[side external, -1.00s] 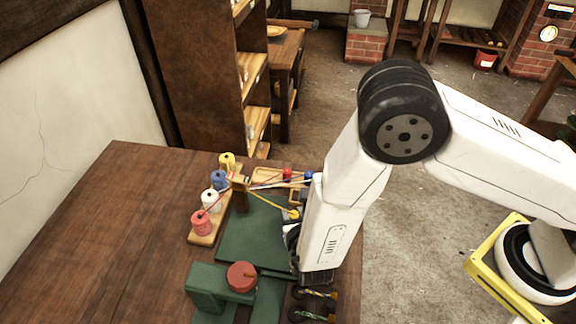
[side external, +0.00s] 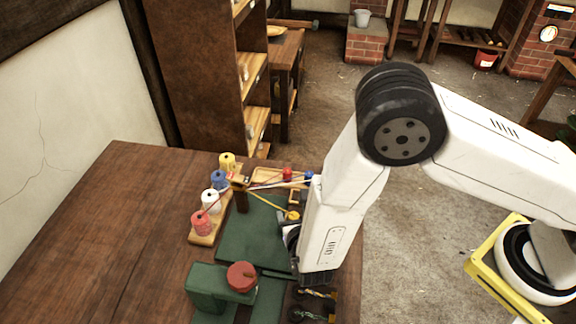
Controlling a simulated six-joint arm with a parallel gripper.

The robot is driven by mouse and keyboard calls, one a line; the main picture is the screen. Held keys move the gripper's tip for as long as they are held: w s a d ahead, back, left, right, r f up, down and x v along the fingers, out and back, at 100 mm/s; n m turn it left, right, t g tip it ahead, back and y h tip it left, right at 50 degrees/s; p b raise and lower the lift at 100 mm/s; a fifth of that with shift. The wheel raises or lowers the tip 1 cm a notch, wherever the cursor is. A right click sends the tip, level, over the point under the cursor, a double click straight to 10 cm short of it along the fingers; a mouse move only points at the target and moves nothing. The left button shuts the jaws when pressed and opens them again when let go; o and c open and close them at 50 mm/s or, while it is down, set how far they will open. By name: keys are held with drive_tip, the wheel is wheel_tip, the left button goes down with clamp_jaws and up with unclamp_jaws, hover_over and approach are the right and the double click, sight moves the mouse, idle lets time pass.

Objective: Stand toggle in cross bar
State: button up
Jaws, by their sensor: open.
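My gripper (side external: 291,240) shows only in part as a dark shape at the left of my white wrist link, low over the right side of the green board. Its fingertips and anything between them are mostly hidden. Small coloured pieces at the strand ends look like toggles: a red one (side external: 287,174), a blue one (side external: 309,176) and a yellow one (side external: 293,215) close beside my wrist. A wooden post with a head (side external: 240,184) stands at the board's far end with strands through it. I cannot tell which part is the cross bar.
Red, white, blue and yellow spools stand on a wooden strip (side external: 203,237) at the left. A green stand with a red round top (side external: 242,276) is at the front. Dark ringed tools (side external: 318,293) lie near the table's right edge. The left table (side external: 120,240) is clear.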

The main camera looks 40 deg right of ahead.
drive_tip(key=shift+v, duration=3.75)
drive_tip(key=shift+r, duration=0.2)
drive_tip(key=s+d+r+m+g+y, duration=0.2)
drive_tip(key=d+r+m+g, duration=0.3)
drive_tip(key=d+m, duration=0.6)
drive_tip(key=s+d+r+m+g+y, duration=0.2)
drive_tip(key=d+r+m+g, duration=0.3)
drive_tip(key=m, duration=1.5)
drive_tip(key=shift+d+r+y, duration=0.7)
drive_tip(key=shift+d+r, duration=0.85)
drive_tip(key=shift+d, duration=1.6)
drive_tip(key=shift+w+v, duration=0.2)
drive_tip(key=shift+v, duration=0.6)
drive_tip(key=shift+w+v, duration=0.15)
drive_tip(key=shift+v, duration=0.65)
drive_tip(key=shift+w+v, duration=0.2)
drive_tip(key=shift+v, duration=0.6)
